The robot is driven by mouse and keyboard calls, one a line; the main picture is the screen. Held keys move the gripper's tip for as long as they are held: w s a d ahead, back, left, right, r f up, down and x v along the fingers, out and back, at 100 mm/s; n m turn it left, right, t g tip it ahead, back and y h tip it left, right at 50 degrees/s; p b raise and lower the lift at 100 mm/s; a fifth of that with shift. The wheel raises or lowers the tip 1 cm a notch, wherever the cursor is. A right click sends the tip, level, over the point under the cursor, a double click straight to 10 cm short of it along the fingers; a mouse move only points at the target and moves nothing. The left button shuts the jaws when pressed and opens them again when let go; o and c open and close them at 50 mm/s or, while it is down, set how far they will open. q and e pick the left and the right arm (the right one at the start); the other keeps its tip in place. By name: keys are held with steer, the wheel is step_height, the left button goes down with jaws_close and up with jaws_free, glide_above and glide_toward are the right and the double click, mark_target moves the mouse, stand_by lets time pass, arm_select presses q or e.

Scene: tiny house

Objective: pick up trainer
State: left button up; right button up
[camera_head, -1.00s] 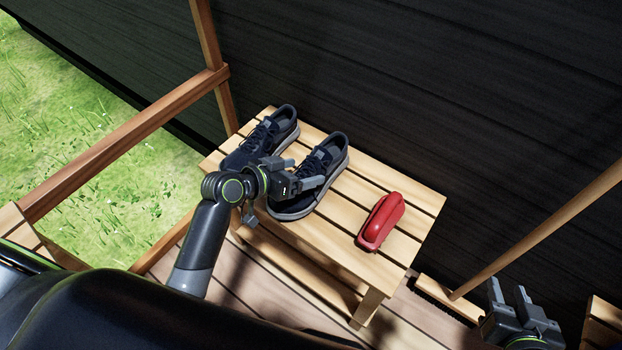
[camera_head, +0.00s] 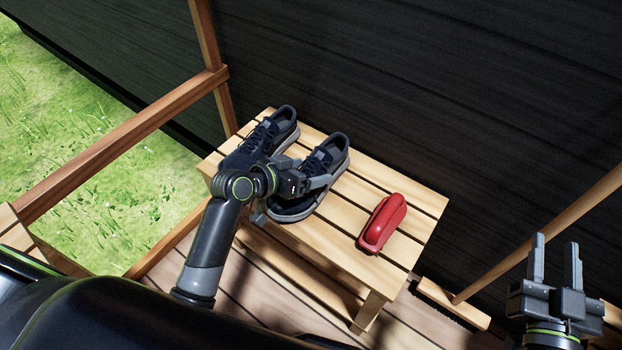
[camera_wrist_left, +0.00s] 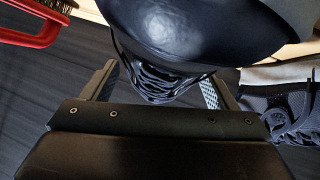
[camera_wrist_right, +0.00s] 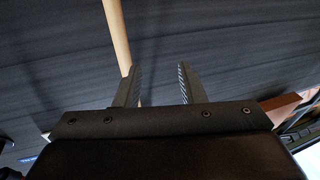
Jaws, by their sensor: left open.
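Two dark navy trainers with light soles stand side by side on a slatted wooden bench (camera_head: 352,208). My left gripper (camera_head: 296,198) is open at the near end of the right-hand trainer (camera_head: 326,155) in the head view and partly hides it. In the left wrist view, that trainer (camera_wrist_left: 190,40) fills the space in front of the open fingers (camera_wrist_left: 160,75), its laces between them. Contact cannot be told. The other trainer (camera_head: 278,130) stands left of it and shows at the right of the left wrist view (camera_wrist_left: 285,115). My right gripper (camera_head: 556,250) is open and empty.
A red brush (camera_head: 382,222) lies on the bench right of the trainers; its bristles show in the left wrist view. A dark plank wall (camera_head: 430,80) stands behind. A wooden railing (camera_head: 130,140) is at left, and a broom (camera_head: 540,230) leans near my right gripper.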

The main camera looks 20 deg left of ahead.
arm_select(q)
steer(key=c, duration=1.2)
steer(key=shift+r, duration=0.1)
steer(key=shift+c, duration=0.3)
